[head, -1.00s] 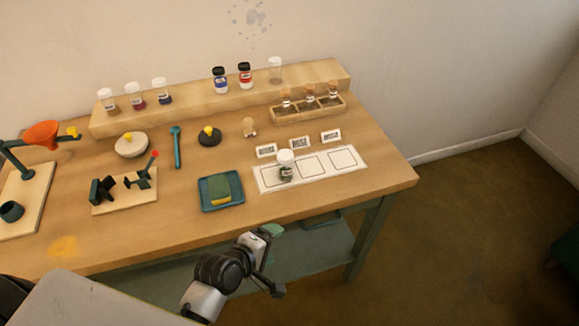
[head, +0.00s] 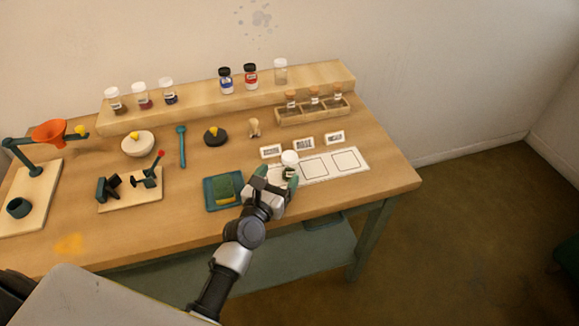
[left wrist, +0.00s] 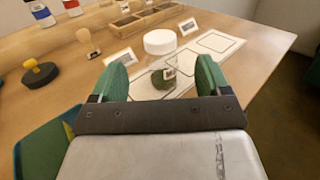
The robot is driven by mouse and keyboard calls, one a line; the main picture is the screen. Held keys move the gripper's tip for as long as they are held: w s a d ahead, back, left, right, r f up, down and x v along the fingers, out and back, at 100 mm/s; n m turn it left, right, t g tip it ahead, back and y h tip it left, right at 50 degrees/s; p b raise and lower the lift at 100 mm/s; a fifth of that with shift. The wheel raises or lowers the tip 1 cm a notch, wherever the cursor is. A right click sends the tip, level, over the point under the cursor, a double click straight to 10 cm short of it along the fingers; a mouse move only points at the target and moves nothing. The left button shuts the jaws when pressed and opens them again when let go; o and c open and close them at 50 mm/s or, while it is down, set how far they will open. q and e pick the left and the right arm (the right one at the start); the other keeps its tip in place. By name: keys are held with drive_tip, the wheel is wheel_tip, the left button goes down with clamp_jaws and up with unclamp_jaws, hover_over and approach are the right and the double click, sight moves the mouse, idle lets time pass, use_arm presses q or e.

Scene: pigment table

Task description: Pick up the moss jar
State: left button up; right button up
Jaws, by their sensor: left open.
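The moss jar (head: 289,160), a clear jar with a white lid and dark green contents, stands upright on the left square of the white mat (head: 346,160). In the left wrist view the jar (left wrist: 161,44) shows ahead, between the fingers in the picture. My left gripper (head: 278,180) is open at the front of the mat, with its green fingers pointing toward the jar. In the left wrist view the gripper (left wrist: 163,80) has a wide gap between its fingers. I cannot tell whether either finger touches the jar. My right gripper is not in view.
A teal tray with a green sponge (head: 224,188) lies close left of my left gripper. Small label cards (head: 303,143) stand behind the mat. A wooden rack of corked vials (head: 314,108) and a shelf (head: 200,101) with jars are farther back. The table's right end is clear.

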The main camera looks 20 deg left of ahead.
sight(286, 165)
use_arm(q)
drive_tip(key=w, duration=0.4)
drive_tip(key=w+p, duration=0.1)
drive_tip(key=w, duration=0.2)
drive_tip(key=shift+d+f, duration=0.2)
drive_tip(key=shift+d, duration=0.2)
drive_tip(key=c, duration=1)
